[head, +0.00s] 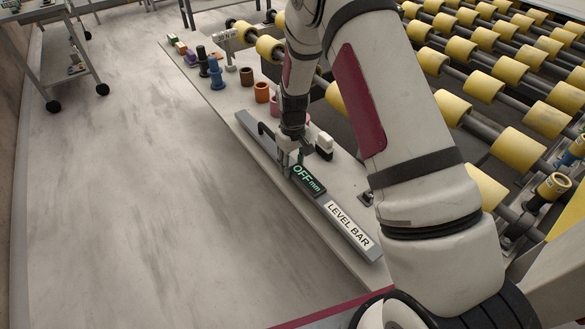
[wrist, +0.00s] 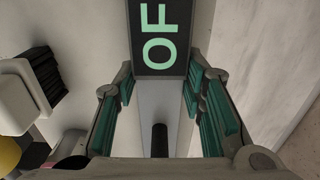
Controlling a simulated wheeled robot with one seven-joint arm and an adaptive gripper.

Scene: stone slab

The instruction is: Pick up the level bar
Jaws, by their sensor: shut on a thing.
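The level bar (head: 327,208) is a long grey bar with a "LEVEL BAR" label at its near end and a dark display reading "OFF mm". It lies along the left edge of the stone slab; I cannot tell whether it touches the slab. My gripper (head: 288,165) points down at the middle of the bar, just beyond the display, and is shut on it. In the wrist view, the teal finger pads of my gripper (wrist: 160,90) stand on both sides of the level bar (wrist: 160,103). A dark upright post shows on the bar between the fingers. My gripper hides part of the bar.
The slab (head: 215,103) holds several small coloured pieces, including a blue one (head: 215,72) and an orange cup (head: 262,92). A white block with black bristles (head: 325,143) stands close to the right of my gripper. Yellow rollers (head: 470,110) fill the right.

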